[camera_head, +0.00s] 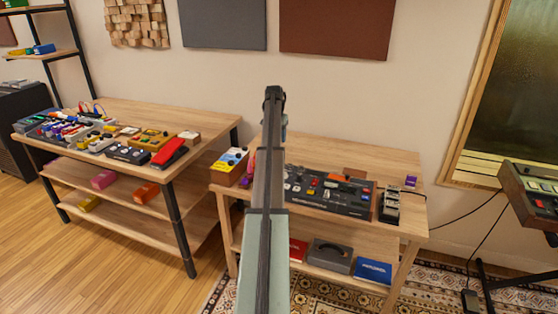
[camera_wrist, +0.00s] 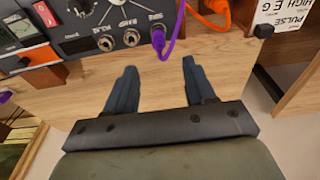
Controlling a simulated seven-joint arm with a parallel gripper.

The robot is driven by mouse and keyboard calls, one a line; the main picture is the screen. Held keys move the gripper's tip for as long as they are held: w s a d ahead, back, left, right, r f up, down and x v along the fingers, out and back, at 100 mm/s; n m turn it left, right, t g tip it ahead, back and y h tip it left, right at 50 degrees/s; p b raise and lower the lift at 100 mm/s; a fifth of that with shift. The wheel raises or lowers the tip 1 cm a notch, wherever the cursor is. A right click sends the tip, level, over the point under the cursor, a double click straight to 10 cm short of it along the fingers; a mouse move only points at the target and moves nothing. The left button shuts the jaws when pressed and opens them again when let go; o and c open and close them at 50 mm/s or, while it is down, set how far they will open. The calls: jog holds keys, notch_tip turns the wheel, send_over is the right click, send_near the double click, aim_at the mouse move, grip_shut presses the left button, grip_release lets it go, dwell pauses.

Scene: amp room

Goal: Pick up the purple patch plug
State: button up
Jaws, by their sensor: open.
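In the wrist view the purple patch plug (camera_wrist: 158,40) sits in a jack on the lower edge of a dark panel (camera_wrist: 95,45), with a purple cable rising from it. My gripper (camera_wrist: 159,64) is open, and its two blue fingers point at the panel. The plug is just beyond the fingertips, roughly centred between them and not touching them. In the head view my arm covers the middle, and my gripper is mostly hidden behind it. I cannot make out the plug there.
Orange cables (camera_wrist: 214,8) hang close to the right of the purple cable. In the head view a wooden bench (camera_head: 400,158) holds a dark mixer-like unit (camera_head: 330,195) and small pedals. Another table (camera_head: 150,112) with several devices stands at left. The wood before the panel is clear.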

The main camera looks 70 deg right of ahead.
jog(key=f, duration=0.4)
jog(key=d+f, duration=0.1)
jog(key=f, duration=0.2)
jog(key=d+f, duration=0.1)
jog(key=f, duration=0.3)
jog(key=shift+s+f, duration=0.15)
jog(key=shift+f, duration=0.2)
grip_shut()
